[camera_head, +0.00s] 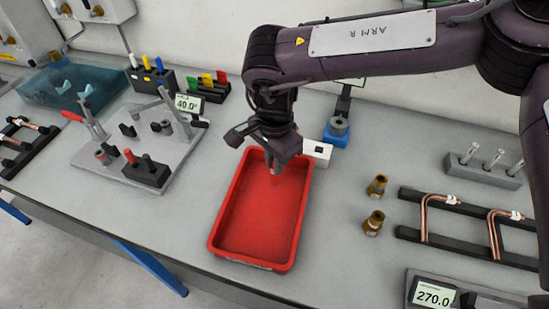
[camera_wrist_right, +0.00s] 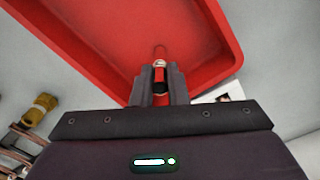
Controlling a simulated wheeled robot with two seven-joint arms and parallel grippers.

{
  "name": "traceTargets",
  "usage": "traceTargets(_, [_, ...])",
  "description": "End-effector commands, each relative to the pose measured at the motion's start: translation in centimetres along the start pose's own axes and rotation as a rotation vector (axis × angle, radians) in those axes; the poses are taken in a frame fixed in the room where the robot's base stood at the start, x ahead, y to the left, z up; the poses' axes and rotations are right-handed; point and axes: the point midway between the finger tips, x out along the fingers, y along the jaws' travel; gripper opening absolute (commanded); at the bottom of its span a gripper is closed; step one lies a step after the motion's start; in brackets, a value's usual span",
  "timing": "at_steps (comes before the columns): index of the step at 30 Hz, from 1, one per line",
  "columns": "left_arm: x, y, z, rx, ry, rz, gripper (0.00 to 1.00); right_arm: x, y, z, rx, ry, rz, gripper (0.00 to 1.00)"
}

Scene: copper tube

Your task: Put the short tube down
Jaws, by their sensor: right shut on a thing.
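My right gripper (camera_head: 277,172) points down over the back part of the red tray (camera_head: 222,222). In the right wrist view its fingers (camera_wrist_right: 160,88) are shut on the short tube (camera_wrist_right: 160,64), a small reddish piece with a pale, shiny ring. The tube's end shows beyond the fingertips, against the red tray floor. Much of the tube is hidden between the fingers, and in the head view it is too small to make out. I cannot tell whether it touches the tray floor. My left gripper is not in view.
Two brass fittings (camera_head: 373,223) and bent copper tubes on a black rack (camera_head: 460,238) stand right of the tray. A blue-based device (camera_head: 337,132) stands behind it. A bending fixture (camera_head: 165,140) is at left. The tray's front part is empty.

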Motion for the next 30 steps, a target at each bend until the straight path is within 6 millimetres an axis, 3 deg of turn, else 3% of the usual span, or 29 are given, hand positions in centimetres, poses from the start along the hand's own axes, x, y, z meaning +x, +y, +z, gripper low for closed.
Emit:
traceTargets(8, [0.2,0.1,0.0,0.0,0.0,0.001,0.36,0.4,0.0,0.0,0.0,0.0,0.0,0.0])
traceTargets(9, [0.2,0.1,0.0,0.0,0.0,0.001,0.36,0.3,0.0,0.0,0.0,0.0,0.0,0.19])
traceTargets(13, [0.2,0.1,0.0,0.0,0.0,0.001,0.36,0.3,0.0,0.0,0.0,0.0,0.0,0.35])
traceTargets(23, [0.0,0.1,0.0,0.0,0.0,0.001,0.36,-0.1,0.0,0.0,0.0,0.0,0.0,0.35])
traceTargets(26, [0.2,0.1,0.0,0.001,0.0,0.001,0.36,-1.0,-0.1,0.0,0.0,0.001,-0.002,0.35])
traceTargets(30, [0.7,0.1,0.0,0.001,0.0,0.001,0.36,-3.7,-0.1,0.0,0.0,0.002,-0.005,0.35])
